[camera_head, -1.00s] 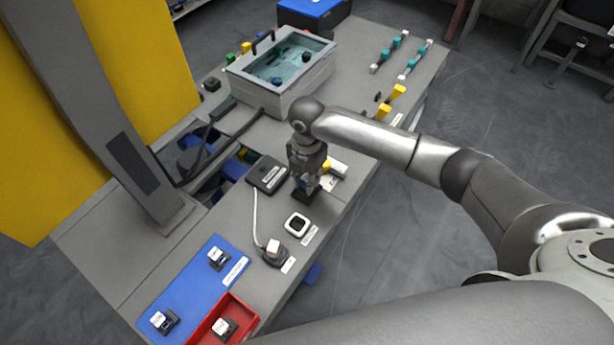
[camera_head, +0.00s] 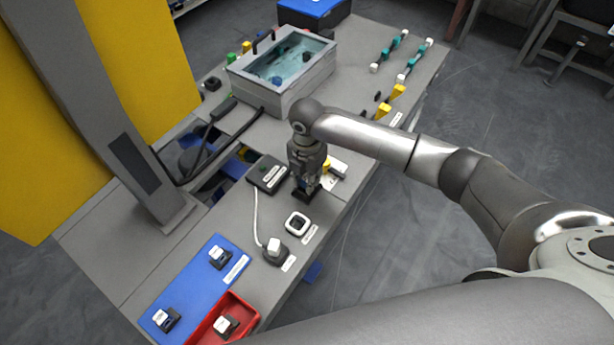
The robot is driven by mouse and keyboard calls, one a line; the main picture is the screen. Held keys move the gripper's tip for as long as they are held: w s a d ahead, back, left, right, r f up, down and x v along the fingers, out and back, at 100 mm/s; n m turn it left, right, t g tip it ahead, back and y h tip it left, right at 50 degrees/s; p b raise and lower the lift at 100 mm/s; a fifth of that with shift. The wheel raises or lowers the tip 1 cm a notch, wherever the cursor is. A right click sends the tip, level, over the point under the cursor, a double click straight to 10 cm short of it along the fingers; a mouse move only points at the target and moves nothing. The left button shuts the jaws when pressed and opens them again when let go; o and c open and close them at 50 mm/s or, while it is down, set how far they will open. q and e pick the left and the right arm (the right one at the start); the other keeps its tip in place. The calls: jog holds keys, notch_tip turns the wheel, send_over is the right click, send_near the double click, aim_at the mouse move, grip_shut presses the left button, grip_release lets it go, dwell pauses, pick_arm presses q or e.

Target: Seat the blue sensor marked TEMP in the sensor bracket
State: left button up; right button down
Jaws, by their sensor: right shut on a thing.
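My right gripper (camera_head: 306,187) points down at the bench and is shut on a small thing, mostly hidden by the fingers. A little blue shows between the fingers, which fits the blue sensor, but no TEMP marking is legible. Directly below the fingertips is a small black block (camera_head: 303,197) on the bench, likely the sensor bracket. I cannot tell whether the held thing is inside it or just above it. My left gripper is not in view.
A white square ring (camera_head: 297,223) and a cabled block (camera_head: 275,252) lie nearer. A blue mat (camera_head: 196,284), red tray (camera_head: 238,310) and clear-topped grey box (camera_head: 287,91) stand on the bench.

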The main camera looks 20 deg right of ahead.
jog(key=shift+f+b, duration=0.4)
jog(key=shift+f, duration=0.55)
jog(key=c, duration=1.2)
grip_release()
jog(key=shift+o, duration=0.2)
notch_tip(320, 180, up, 12)
jog(key=shift+r, duration=0.1)
